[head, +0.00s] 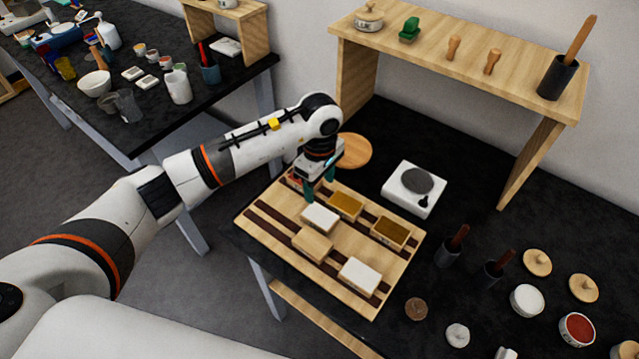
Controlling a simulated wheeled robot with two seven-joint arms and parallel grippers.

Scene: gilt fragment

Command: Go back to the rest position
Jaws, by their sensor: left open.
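My left arm reaches in from the left. Its gripper (320,188) points down over the back left part of a striped wooden board (287,258) on the black table. Its fingers are open, with a red-marked block (294,178) right beside them, partly hidden by the gripper. I cannot tell whether they touch it. Several other blocks lie on the board: a white-topped one (320,219), two brown-topped ones (346,205) (390,232), a plain wooden one (312,245) and another white-topped one (360,275). My right gripper is not in view.
A wooden shelf (470,65) stands at the back right. A white device with a grey disc (414,190) and a round wooden plate (354,150) lie behind the board. Cups, lids and bowls (527,300) crowd the right. A second cluttered table (140,120) stands at the left.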

